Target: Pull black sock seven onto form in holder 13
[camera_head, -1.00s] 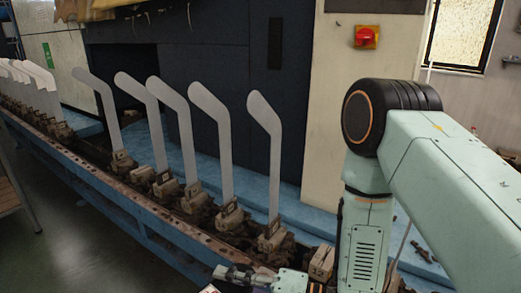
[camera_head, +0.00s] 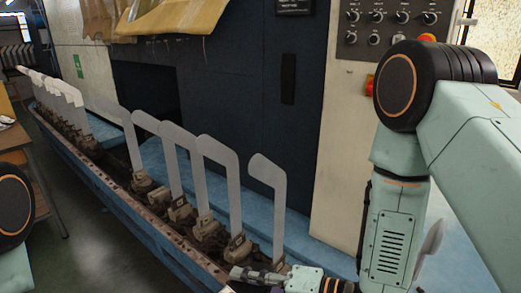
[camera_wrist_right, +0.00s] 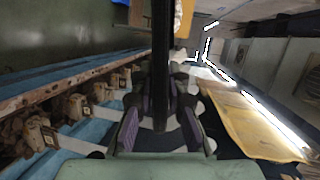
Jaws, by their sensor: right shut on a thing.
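Several flat pale grey leg forms stand upright in holders along the rail. The nearest fully visible form (camera_head: 268,195) stands just behind my right gripper (camera_head: 240,273), which is low at the bottom of the head view. I cannot tell which holder is number 13. In the right wrist view, my right gripper (camera_wrist_right: 160,115) is shut on a long black strip, the black sock (camera_wrist_right: 162,50), which runs up the picture between the fingers. The sock is not discernible in the head view. My left gripper is out of view.
The rail (camera_head: 150,228) with rusty holders (camera_head: 210,228) runs along a blue ledge (camera_head: 300,225). A dark machine panel (camera_head: 240,90) stands behind it. A wooden table (camera_head: 15,138) is at the far left. Another form (camera_head: 432,240) shows partly behind my right arm.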

